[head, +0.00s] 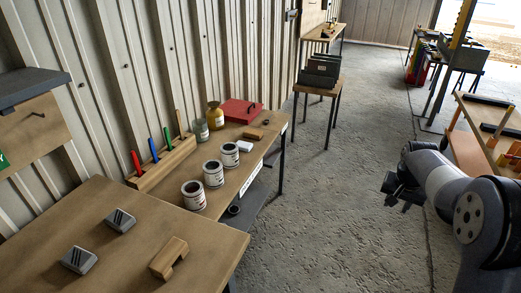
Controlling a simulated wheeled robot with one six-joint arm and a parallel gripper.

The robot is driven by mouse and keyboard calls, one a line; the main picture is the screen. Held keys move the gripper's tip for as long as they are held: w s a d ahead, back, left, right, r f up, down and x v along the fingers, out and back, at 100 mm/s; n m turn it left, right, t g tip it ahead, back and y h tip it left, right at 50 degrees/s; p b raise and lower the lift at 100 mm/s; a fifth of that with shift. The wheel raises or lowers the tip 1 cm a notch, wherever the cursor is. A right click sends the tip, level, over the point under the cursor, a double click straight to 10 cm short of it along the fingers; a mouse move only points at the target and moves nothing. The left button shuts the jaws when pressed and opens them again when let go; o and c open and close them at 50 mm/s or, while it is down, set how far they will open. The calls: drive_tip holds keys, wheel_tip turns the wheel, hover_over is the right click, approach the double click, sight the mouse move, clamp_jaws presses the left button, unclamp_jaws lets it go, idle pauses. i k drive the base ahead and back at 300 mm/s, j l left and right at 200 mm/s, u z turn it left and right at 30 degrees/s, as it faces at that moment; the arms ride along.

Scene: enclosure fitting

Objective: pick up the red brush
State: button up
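A slim red-handled tool (136,162), which looks like the red brush, stands upright at the left end of a long wooden rack (163,163). The rack is on the workbench (236,176) against the corrugated wall. Its lower end is hidden in the rack. My gripper (393,192) is at the right of the view, over the concrete floor, far from the rack and touching nothing visible. It is dark and small, and I cannot make out whether its fingers are apart.
Blue (153,149), green (168,138) and wooden tools share the rack. Several paint cans (194,195) stand in front of it. A nearer table (120,255) holds two grey blocks and a wooden piece (168,258). Bare floor (335,215) separates bench and arm.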

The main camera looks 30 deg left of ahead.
sight(136, 162)
drive_tip(key=i+u, duration=0.25)
drive_tip(key=i, duration=0.2)
drive_tip(key=i+l+u, duration=0.25)
drive_tip(key=i, duration=0.2)
drive_tip(key=i+l+u, duration=0.1)
drive_tip(key=i+u, duration=0.15)
drive_tip(key=i, duration=0.15)
drive_tip(key=i+j+u, duration=0.15)
drive_tip(key=u, duration=0.3)
drive_tip(key=i+u, duration=0.65)
drive_tip(key=u, duration=0.3)
drive_tip(key=i+l+u, duration=0.2)
drive_tip(key=u, duration=0.25)
drive_tip(key=i+u, duration=0.35)
drive_tip(key=i+l+u, duration=0.2)
drive_tip(key=i+u, duration=0.15)
